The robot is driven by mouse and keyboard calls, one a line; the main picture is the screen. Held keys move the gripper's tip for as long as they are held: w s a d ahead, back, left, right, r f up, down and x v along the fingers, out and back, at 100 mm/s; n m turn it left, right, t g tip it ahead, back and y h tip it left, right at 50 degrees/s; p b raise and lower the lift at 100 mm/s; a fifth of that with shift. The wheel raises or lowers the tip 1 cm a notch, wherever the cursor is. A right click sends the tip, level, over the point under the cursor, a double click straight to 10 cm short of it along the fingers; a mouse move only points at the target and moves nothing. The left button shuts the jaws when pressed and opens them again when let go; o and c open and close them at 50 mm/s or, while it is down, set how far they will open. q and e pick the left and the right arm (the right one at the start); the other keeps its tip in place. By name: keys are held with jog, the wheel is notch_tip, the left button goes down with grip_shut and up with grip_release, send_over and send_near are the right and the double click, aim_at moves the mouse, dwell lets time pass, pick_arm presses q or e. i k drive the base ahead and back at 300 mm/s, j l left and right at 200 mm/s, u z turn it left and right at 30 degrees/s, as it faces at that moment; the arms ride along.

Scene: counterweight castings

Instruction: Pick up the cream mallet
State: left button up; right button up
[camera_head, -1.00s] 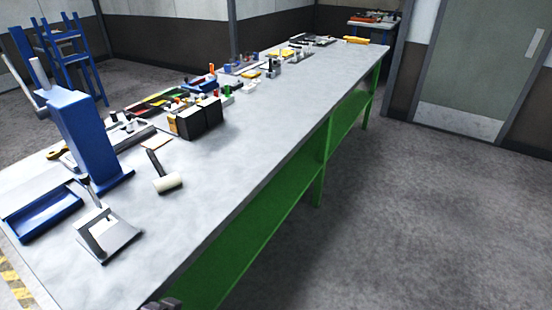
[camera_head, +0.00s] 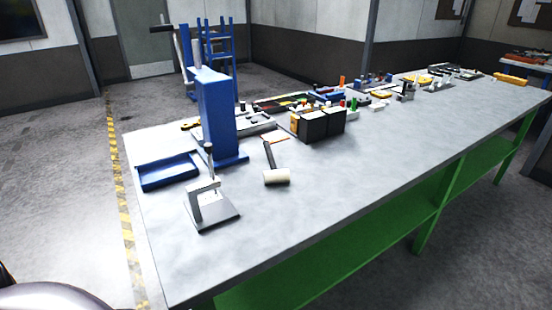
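The cream mallet (camera_head: 276,177) lies on the grey workbench (camera_head: 330,205), its cream head toward the near side and its dark handle pointing away to the back left. It lies to the right of a blue press-like column and is not touching it. Neither of my grippers shows in the head view. A dark rounded shape at the bottom left corner appears to be part of my own body.
A blue column (camera_head: 218,115), a blue tray (camera_head: 167,171) and a small stand (camera_head: 211,207) are left of the mallet. Black boxes (camera_head: 322,124) stand behind it. The bench's front strip is clear. Floor is open at left.

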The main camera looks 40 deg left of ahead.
aim_at(275, 176)
jog(key=u, duration=1.1)
